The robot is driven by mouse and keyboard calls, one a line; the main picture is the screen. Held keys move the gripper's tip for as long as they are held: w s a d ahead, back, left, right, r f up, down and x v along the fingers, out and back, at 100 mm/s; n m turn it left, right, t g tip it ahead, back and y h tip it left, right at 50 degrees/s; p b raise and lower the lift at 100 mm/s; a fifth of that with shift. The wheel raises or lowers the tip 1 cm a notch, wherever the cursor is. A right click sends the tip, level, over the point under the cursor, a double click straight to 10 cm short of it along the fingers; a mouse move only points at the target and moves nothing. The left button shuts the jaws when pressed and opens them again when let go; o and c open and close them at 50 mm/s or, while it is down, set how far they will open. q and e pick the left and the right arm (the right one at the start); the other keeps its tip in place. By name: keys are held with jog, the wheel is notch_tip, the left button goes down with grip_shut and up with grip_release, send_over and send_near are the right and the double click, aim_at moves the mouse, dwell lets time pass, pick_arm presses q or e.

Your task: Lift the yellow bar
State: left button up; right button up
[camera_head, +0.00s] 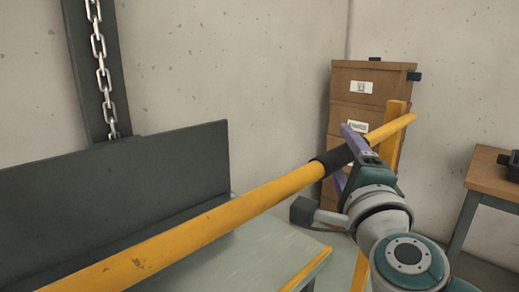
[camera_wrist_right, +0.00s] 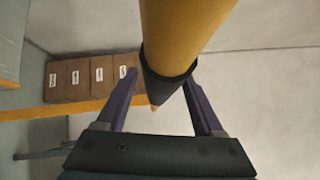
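The yellow bar (camera_head: 215,222) is a long round pole running from the lower left to the upper right in the head view, with a black sleeve (camera_head: 334,160) near its far end. In the right wrist view the bar (camera_wrist_right: 185,25) comes in from the top, and its sleeve (camera_wrist_right: 167,85) lies between my fingers. My right gripper (camera_head: 348,160) is at the sleeve, one purple finger above and one below. In the wrist view my right gripper (camera_wrist_right: 160,78) is open around the sleeve, with narrow gaps showing at the sides. My left gripper is not in view.
A yellow post (camera_head: 392,150) stands by the bar's far end. Stacked brown boxes (camera_head: 342,92) are behind it. A dark panel (camera_head: 110,185) and a hanging chain (camera_head: 100,60) are at the left. A wooden-topped table (camera_head: 492,180) is at the right.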

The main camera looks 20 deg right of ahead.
grip_shut()
dwell(0.3)
dwell(1.0)
